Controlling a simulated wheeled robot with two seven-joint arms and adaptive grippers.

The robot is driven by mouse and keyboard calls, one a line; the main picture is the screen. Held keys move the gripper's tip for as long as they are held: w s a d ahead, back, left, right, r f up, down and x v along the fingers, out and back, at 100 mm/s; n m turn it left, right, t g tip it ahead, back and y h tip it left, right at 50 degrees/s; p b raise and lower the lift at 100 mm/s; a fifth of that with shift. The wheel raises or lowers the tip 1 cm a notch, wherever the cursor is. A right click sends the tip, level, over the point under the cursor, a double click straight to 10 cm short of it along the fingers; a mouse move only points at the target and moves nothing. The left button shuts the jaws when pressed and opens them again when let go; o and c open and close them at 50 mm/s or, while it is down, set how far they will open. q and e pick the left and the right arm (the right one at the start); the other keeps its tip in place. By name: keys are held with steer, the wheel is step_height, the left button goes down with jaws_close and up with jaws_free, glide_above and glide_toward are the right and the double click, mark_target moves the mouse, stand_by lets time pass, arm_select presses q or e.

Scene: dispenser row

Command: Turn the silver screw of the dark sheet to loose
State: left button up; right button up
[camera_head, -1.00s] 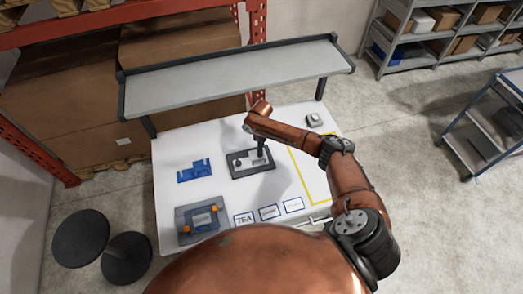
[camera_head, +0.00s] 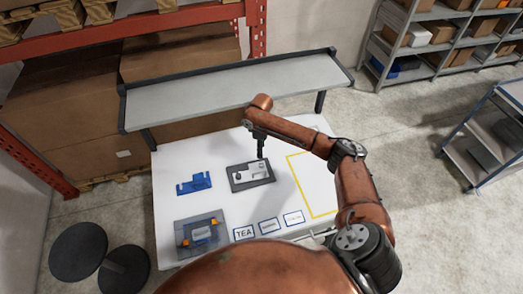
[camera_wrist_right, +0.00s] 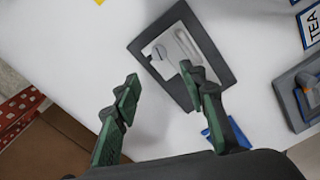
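The dark sheet (camera_head: 238,187) lies on the white table, with a pale plate and slot in its middle. In the right wrist view the dark sheet (camera_wrist_right: 212,50) is tilted beyond my fingertips, and a small round silver screw (camera_wrist_right: 158,52) shows at one end of the pale part. How far the screw is turned cannot be told. My right gripper (camera_head: 261,153) hangs above the far edge of the dark sheet. In its wrist view the right gripper (camera_wrist_right: 159,76) has its fingers wide apart with nothing between them. My left gripper is not in view.
A blue bracket (camera_head: 194,184) lies left of the dark sheet. A grey sheet with orange knobs (camera_head: 178,222) lies at the front left. Label cards, one reading TEA (camera_head: 244,233), line the front. A yellow outline (camera_head: 304,184) marks bare table. A raised shelf (camera_head: 230,92) spans the back.

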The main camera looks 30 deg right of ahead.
mark_target(262, 164)
steer(key=s+f+m+t+b, duration=0.1)
steer(key=m+b, duration=0.1)
steer(key=b, duration=0.2)
steer(key=s+d+f+m+t+y+b, duration=0.1)
steer(key=f+m+b, duration=0.1)
steer(key=b, duration=0.3)
steer(key=s+f+m+t+b, duration=0.1)
steer(key=f+m+t+b, duration=0.1)
steer(key=b, duration=0.2)
steer(key=shift+d+f+y+b, duration=0.2)
steer(key=shift+f+y+b, duration=0.1)
steer(key=shift+y, duration=0.1)
steer(key=x, duration=0.6)
steer(key=shift+w+f, duration=0.1)
steer(key=shift+w, duration=0.1)
steer(key=shift+c, duration=0.6)
jaws_close()
